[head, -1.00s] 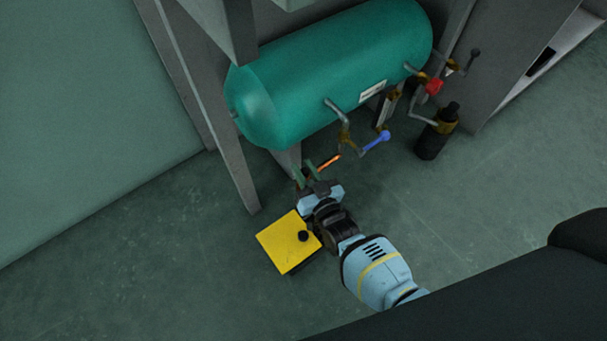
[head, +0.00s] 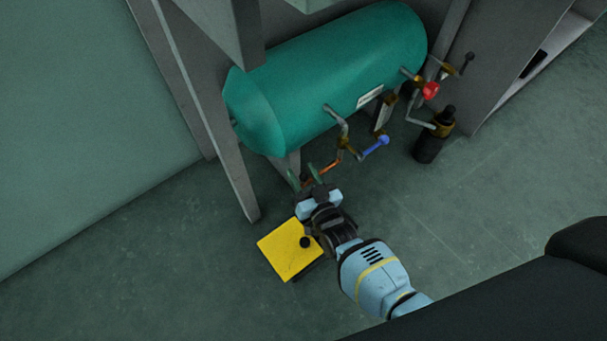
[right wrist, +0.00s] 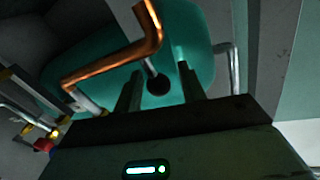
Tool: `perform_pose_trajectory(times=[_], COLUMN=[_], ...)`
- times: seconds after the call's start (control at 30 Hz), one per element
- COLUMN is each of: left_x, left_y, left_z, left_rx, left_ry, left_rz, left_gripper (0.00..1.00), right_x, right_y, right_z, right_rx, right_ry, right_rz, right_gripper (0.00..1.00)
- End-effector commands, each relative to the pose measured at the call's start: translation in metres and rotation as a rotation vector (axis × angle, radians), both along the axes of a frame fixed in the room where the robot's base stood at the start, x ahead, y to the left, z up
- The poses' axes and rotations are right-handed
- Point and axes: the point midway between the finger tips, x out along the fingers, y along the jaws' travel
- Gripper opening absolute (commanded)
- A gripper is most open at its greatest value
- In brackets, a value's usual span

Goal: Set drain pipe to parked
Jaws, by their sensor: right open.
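The drain pipe is a bent copper-orange pipe (head: 330,167) low under the front of the green tank (head: 330,75). In the right wrist view the bent pipe (right wrist: 112,62) crosses the upper left, with one leg turned up. My right gripper (head: 304,175) is open beside the pipe, at its left end in the head view. In the right wrist view its two fingers (right wrist: 160,88) stand apart with nothing clearly between them; a dark round knob shows beyond. I cannot tell whether a finger touches the pipe. My left gripper is not in view.
A blue-handled valve (head: 376,146) is right of the pipe. A red-handled valve (head: 430,90) and a black bottle-like part (head: 433,140) are farther right. A yellow box (head: 285,248) lies beside my right wrist. Grey support legs (head: 232,160) flank the tank. Floor at right is clear.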

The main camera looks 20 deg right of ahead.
Motion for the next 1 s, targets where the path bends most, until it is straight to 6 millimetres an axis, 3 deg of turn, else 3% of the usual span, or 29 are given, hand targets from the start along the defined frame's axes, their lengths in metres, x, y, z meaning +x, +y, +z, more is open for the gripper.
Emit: perform_pose_trajectory(times=[0.37,0.73,1.0], left_x=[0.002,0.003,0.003], left_y=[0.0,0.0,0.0], left_z=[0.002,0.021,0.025], left_rx=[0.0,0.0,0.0], left_ry=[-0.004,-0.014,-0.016], left_rz=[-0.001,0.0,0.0], left_gripper=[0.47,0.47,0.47], right_x=[-0.007,-0.061,-0.078], right_y=[-0.001,-0.009,-0.011], right_z=[-0.001,0.001,0.0], right_rx=[-0.001,-0.001,0.0], right_ry=[0.002,0.0,0.0], right_rz=[-0.001,0.0,0.0], right_gripper=[0.42,0.42,0.42])
